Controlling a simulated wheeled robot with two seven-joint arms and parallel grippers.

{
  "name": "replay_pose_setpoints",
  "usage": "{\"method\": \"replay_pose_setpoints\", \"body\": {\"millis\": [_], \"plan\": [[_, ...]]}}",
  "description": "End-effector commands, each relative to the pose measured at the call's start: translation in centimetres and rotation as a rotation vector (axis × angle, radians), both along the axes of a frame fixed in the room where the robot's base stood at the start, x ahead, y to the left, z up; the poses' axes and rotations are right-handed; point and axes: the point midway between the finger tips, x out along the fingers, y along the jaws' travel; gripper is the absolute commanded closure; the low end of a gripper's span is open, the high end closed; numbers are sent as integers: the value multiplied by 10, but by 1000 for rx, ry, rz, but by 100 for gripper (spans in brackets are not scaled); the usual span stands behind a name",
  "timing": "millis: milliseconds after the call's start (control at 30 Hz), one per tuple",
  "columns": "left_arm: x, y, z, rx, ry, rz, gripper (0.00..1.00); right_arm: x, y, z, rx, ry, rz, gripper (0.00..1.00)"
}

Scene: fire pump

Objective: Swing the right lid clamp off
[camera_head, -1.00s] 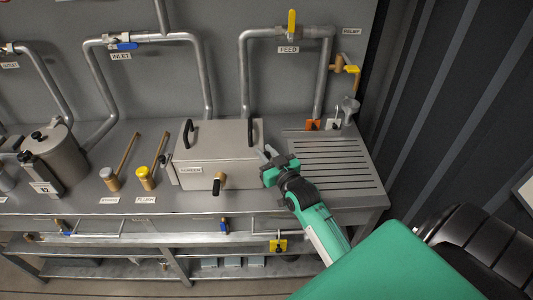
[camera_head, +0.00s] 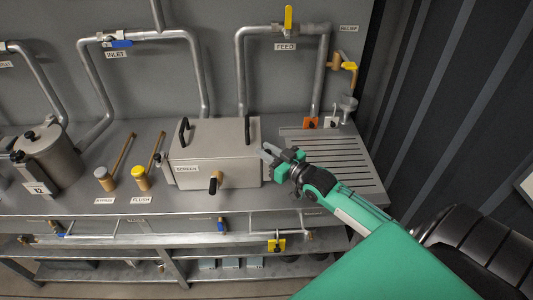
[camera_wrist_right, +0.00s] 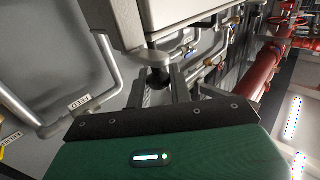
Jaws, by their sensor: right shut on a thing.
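The grey metal screen box (camera_head: 212,150) stands on the bench, with its lid on and two black handles on top. The right lid clamp (camera_wrist_right: 158,56) shows in the right wrist view as a grey arm at the box's edge with a dark knob below it. My right gripper (camera_head: 267,153) is at the box's right side and hides most of that clamp in the head view. In the right wrist view the fingers (camera_wrist_right: 160,82) are shut on the knob of the clamp. My left gripper is out of view.
A black-handled brass valve (camera_head: 214,183) sticks out of the box's front. Pipes with a yellow feed valve (camera_head: 288,18) rise behind. Two brass-handled levers (camera_head: 141,178) stand to the left.

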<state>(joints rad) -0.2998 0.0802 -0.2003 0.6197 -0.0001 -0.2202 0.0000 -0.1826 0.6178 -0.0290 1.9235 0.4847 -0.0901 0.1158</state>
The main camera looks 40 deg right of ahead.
Motion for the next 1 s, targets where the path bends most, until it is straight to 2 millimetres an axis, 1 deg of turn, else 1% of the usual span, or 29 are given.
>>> {"method": "replay_pose_setpoints", "body": {"millis": [133,533,567,600,667,1000], "plan": [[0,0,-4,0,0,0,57,0,-2,2,-2,-4,27,100],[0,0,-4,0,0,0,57,0,-2,2,0,-2,36,100],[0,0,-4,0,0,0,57,0,-2,2,0,-2,36,77],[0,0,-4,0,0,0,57,0,-2,2,0,-2,35,69],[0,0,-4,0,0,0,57,-1,-2,2,0,-1,36,59],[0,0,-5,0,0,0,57,-3,-2,0,1,1,36,59]]}}
